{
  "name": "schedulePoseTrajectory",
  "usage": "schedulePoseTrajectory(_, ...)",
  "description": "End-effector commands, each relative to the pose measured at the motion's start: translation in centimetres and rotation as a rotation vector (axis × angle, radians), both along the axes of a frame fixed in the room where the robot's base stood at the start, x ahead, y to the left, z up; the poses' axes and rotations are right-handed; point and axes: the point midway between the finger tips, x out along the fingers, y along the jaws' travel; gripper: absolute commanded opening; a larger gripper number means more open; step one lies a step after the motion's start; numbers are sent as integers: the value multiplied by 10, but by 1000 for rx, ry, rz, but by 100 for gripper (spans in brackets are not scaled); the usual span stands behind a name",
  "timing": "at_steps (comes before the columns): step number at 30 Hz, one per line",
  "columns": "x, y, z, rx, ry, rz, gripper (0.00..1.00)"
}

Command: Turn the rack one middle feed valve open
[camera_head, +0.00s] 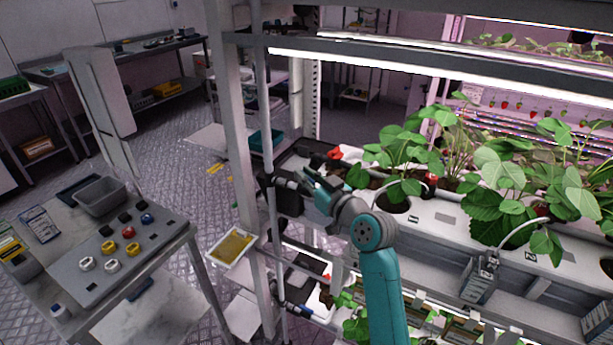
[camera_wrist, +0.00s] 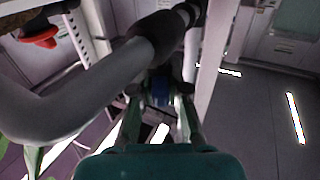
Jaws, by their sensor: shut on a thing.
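The middle feed valve sits on the grey vertical feed pipe (camera_head: 267,130) at the rack's left end. Its dark fitting (camera_head: 268,181) shows beside my gripper (camera_head: 305,184) in the head view. In the wrist view the valve's blue handle (camera_wrist: 159,93) lies between the two fingertips of my gripper (camera_wrist: 160,108), which is shut on it.
A lower valve with a blue handle (camera_head: 300,311) sits further down the pipe. Strawberry plants (camera_head: 505,180) fill the white trough to the right. A rack post (camera_head: 235,130) stands just left of the pipe. A side table (camera_head: 165,240) holds a grey bin and coloured parts.

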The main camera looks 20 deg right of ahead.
Motion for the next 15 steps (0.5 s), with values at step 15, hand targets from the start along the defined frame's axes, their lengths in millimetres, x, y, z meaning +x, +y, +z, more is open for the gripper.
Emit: schedulePoseTrajectory(15,0,1,-2,0,5,76,0)
